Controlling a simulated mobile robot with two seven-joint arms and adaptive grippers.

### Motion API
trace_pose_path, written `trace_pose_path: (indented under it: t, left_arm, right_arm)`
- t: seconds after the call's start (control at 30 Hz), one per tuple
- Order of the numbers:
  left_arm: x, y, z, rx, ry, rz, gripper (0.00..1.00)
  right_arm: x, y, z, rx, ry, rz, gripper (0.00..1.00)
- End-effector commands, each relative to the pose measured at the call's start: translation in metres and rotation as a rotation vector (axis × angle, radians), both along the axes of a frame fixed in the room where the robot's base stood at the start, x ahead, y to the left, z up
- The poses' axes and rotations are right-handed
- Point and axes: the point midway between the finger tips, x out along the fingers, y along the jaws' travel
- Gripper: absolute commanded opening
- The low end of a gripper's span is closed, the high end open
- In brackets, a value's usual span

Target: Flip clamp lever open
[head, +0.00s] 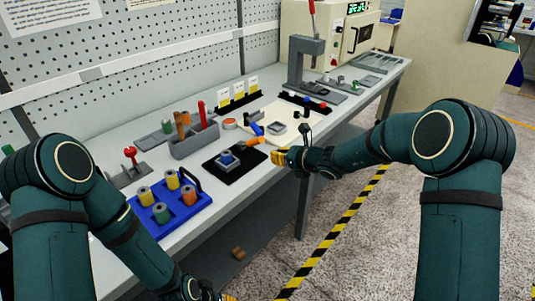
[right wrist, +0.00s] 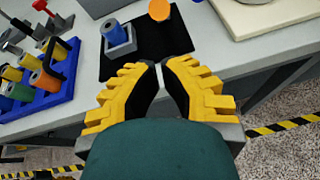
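A grey fixture (head: 228,158) holding a blue cylinder stands on a black mat; it also shows in the right wrist view (right wrist: 118,36). A toggle-like device with a red knob (head: 130,153) stands on a grey base farther left. I cannot tell which part is the clamp lever. My right gripper (head: 280,157) is over the front table edge, right of the mat. In the right wrist view its yellow fingers (right wrist: 161,72) are nearly together, with a narrow slit and nothing held. Only a yellow bit of my left gripper (head: 229,297) shows at the bottom edge.
A blue tray (head: 160,221) holds several spools at the front left. A grey box (head: 190,146) with handled tools stands behind the mat. An orange piece (head: 249,142) is beside the fixture. A grey press (head: 300,62) stands at the back right.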

Motion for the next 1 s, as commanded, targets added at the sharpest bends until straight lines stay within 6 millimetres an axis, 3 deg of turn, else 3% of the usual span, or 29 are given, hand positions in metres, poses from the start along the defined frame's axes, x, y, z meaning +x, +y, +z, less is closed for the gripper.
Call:
trace_pose_path:
  t: [0.5, 1.0]
  left_arm:
    - [0.001, 0.000, -0.006, 0.000, -0.003, 0.001, 0.41]
    - [0.001, 0.000, -0.006, 0.000, -0.003, 0.001, 0.41]
  right_arm:
    - [0.054, 0.050, -0.033, -0.002, 0.002, 0.002, 0.00]
    - [0.064, 0.059, -0.038, -0.001, 0.002, 0.001, 0.00]
